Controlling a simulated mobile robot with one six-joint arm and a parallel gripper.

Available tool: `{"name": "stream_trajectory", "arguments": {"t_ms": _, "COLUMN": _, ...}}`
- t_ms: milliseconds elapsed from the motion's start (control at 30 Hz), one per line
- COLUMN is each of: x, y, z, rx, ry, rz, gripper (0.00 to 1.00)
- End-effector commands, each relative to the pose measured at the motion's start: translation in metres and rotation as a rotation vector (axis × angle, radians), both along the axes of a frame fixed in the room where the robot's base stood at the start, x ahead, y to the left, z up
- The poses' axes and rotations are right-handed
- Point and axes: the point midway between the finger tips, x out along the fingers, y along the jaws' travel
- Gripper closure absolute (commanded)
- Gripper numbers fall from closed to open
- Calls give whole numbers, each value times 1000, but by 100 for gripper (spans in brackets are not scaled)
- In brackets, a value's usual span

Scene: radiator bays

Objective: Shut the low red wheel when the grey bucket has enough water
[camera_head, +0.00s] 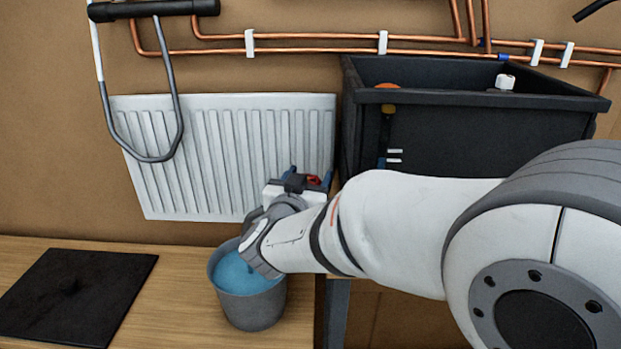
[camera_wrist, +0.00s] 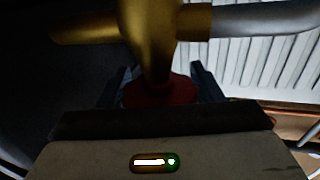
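The grey bucket (camera_head: 255,309) stands on the wooden floor, partly behind my forearm. Blue water (camera_head: 234,272) shows in it, a little below the rim; a small dark spot marks its surface. The low red wheel (camera_head: 314,180) shows just past my wrist, at the radiator's lower right. My gripper (camera_head: 309,179) is at the wheel. In the wrist view the red wheel (camera_wrist: 160,92) fills the space between the two fingers of my gripper (camera_wrist: 162,88), which appear shut on it. A brass valve body (camera_wrist: 150,40) rises behind the wheel. The outlet above the bucket is hidden.
A white radiator (camera_head: 220,150) hangs on the brown wall with copper pipes (camera_head: 320,50) above. A black open tank (camera_head: 470,130) stands right, behind my arm. A black mat (camera_head: 70,295) lies left of the bucket. A grey tube frame (camera_head: 175,90) hangs at upper left.

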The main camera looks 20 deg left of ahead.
Motion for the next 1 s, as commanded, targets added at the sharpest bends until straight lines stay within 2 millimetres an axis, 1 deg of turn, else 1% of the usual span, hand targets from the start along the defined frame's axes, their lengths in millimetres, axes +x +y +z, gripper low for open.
{"name": "stream_trajectory", "arguments": {"t_ms": 33, "x": 0, "y": 0, "z": 0, "rx": 0, "ry": 0, "rz": 0, "gripper": 45}}
{"name": "stream_trajectory", "arguments": {"t_ms": 333, "x": 0, "y": 0, "z": 0, "rx": 0, "ry": 0, "rz": 1, "gripper": 69}}
{"name": "stream_trajectory", "arguments": {"t_ms": 367, "x": -2, "y": -5, "z": 0, "rx": 0, "ry": 1, "rz": 3, "gripper": 69}}
{"name": "stream_trajectory", "arguments": {"t_ms": 667, "x": 0, "y": -1, "z": 1, "rx": -2, "ry": 1, "rz": -47, "gripper": 69}}
{"name": "stream_trajectory", "arguments": {"t_ms": 1000, "x": -1, "y": -3, "z": 2, "rx": -1, "ry": 2, "rz": -260, "gripper": 69}}
